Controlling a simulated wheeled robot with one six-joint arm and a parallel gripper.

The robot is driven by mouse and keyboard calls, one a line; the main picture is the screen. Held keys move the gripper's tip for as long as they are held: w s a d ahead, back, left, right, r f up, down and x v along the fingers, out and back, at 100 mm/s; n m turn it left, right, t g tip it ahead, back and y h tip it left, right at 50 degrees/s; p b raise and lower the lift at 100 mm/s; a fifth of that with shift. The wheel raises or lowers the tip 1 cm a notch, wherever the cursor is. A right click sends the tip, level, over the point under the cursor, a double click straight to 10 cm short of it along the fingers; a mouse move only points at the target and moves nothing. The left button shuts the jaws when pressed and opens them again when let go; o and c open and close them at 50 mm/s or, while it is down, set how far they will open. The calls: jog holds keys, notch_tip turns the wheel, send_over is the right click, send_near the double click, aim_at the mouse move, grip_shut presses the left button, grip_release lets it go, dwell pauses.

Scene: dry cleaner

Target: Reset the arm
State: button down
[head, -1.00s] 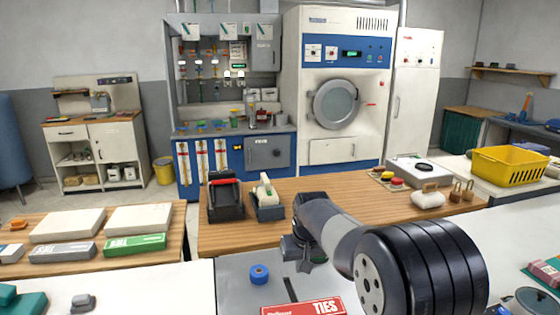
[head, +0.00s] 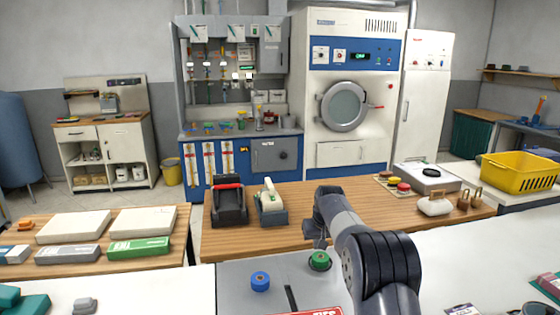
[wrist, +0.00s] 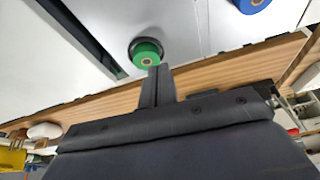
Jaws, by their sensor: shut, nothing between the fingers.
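My arm reaches from the bottom right of the head view over the grey plate on the white counter, and bends down at its far end. My gripper (head: 317,242) is small and partly hidden there. In the wrist view its two dark fingers (wrist: 155,86) are together with nothing between them. Just beyond the fingertips in that view is a green roll (wrist: 146,53) in a dark round holder, apart from the fingers as far as I can tell. The green roll also shows in the head view (head: 320,260), just below the gripper.
A blue roll (head: 260,281) lies on the grey plate (head: 236,290). Beyond stands a wooden table with a black tape dispenser (head: 229,205), a pale device (head: 270,203) and a white pouch (head: 434,207). A yellow basket (head: 519,172) is at right. The white counter at right has bare room.

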jog(key=shift+w+d+f, duration=0.25)
jog(key=shift+w+d, duration=0.15)
jog(key=shift+w, duration=0.25)
jog(key=shift+w+d+f, duration=0.25)
jog(key=shift+w+d, duration=0.15)
jog(key=shift+w, duration=0.2)
jog(key=shift+r, duration=0.1)
